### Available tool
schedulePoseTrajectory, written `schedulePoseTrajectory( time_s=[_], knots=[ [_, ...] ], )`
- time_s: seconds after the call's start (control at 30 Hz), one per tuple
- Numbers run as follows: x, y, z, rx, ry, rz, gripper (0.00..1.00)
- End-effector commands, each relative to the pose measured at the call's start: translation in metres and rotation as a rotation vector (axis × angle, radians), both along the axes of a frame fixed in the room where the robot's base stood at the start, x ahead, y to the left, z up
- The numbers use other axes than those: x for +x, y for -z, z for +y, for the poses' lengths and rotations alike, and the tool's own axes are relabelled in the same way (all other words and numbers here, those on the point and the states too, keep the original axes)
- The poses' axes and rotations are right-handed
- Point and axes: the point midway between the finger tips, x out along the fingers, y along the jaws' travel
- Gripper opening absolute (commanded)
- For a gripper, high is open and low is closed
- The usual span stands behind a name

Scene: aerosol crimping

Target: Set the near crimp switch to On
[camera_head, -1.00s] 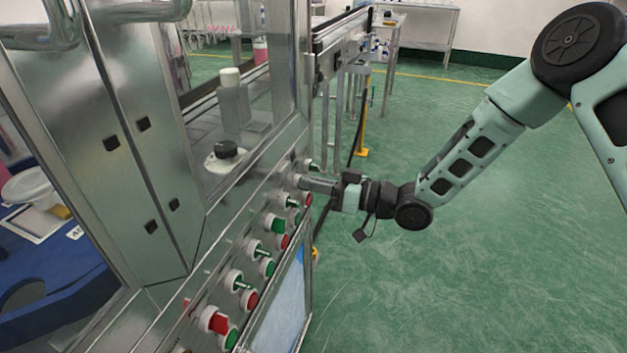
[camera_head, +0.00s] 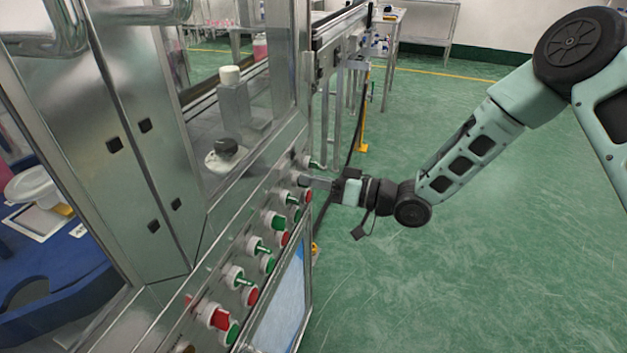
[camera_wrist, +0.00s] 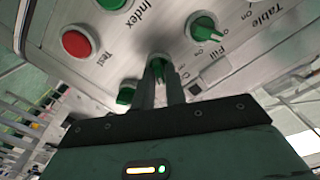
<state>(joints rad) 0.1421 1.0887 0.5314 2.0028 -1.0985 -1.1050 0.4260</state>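My gripper (camera_head: 303,181) is at the far end of the switch panel, its fingers pointing at the panel. In the wrist view, my gripper (camera_wrist: 160,78) has its two dark fingers a little apart, with a green switch handle (camera_wrist: 158,66) near or between the tips. Whether they touch it is unclear. No crimp label is readable, so I cannot tell which switch is the near crimp one. Nearer along the panel are a green switch (camera_head: 275,221), two more green-handled switches (camera_head: 258,248) (camera_head: 240,278) and a red switch (camera_head: 216,317).
A display (camera_head: 280,300) is below the switches. Green floor to the right is open.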

Motion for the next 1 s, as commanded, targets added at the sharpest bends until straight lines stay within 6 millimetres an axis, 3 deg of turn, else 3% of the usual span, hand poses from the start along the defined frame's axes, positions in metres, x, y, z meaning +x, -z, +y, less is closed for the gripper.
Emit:
schedulePoseTrajectory(
  time_s=[0.47, 0.57, 1.0],
  knots=[
    [-0.002, 0.000, -0.009, -0.001, 0.003, -0.002, 0.30],
    [-0.007, 0.001, -0.024, -0.002, 0.003, 0.000, 0.30],
    [-0.042, 0.001, -0.119, -0.002, 0.006, 0.000, 0.30]
  ],
)
